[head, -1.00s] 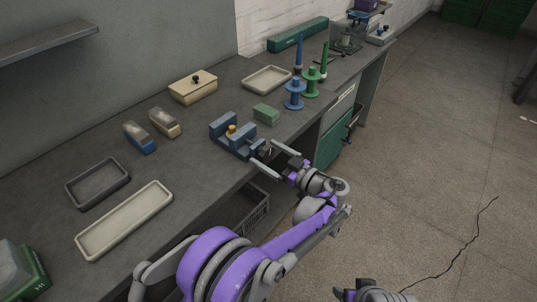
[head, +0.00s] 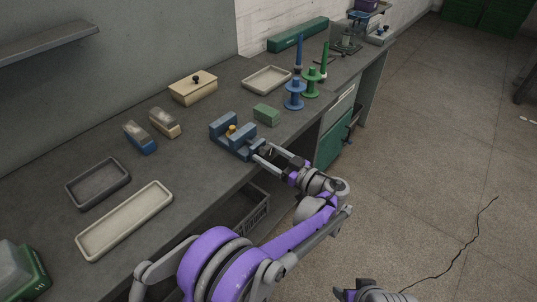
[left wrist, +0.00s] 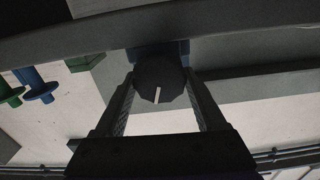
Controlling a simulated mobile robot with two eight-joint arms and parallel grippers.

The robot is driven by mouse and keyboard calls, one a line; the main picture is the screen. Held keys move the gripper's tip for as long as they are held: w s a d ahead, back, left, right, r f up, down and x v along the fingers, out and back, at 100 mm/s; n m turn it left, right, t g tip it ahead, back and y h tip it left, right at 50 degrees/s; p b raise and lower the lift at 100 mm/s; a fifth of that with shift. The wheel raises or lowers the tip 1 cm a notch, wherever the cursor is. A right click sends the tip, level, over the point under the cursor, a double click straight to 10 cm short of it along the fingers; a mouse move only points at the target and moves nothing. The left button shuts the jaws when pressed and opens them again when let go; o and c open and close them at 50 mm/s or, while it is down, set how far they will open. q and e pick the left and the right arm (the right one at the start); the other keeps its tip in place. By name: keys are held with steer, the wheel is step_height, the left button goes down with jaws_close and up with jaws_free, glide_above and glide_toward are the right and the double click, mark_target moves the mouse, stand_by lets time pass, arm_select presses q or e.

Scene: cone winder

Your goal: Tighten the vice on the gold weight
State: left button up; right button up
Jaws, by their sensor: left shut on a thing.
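A blue vice (head: 236,141) stands near the front edge of the workbench in the head view. The gold weight (head: 231,129) sits between its jaws; whether both jaws touch it I cannot tell. My left gripper (head: 264,151) reaches the vice from the front right. In the left wrist view its fingers (left wrist: 160,100) are shut on the vice's dark round knob (left wrist: 159,80), which has a white mark pointing down and slightly left. In the head view the knob is hidden by the gripper. My right gripper (head: 370,291) shows only in part at the bottom edge, fingers not clear.
A green block (head: 267,114) lies right of the vice. Blue (head: 294,95) and green (head: 311,84) spools stand further right. A wire basket is below the bench.

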arm_select(q)
steer(key=m, duration=0.5)
steer(key=shift+d, duration=0.1)
steer(key=shift+m, duration=0.4)
steer(key=o, duration=1.3)
steer(key=shift+d, duration=0.1)
steer(key=v, duration=1)
steer(key=shift+s+d, duration=0.2)
steer(key=shift+d, duration=0.05)
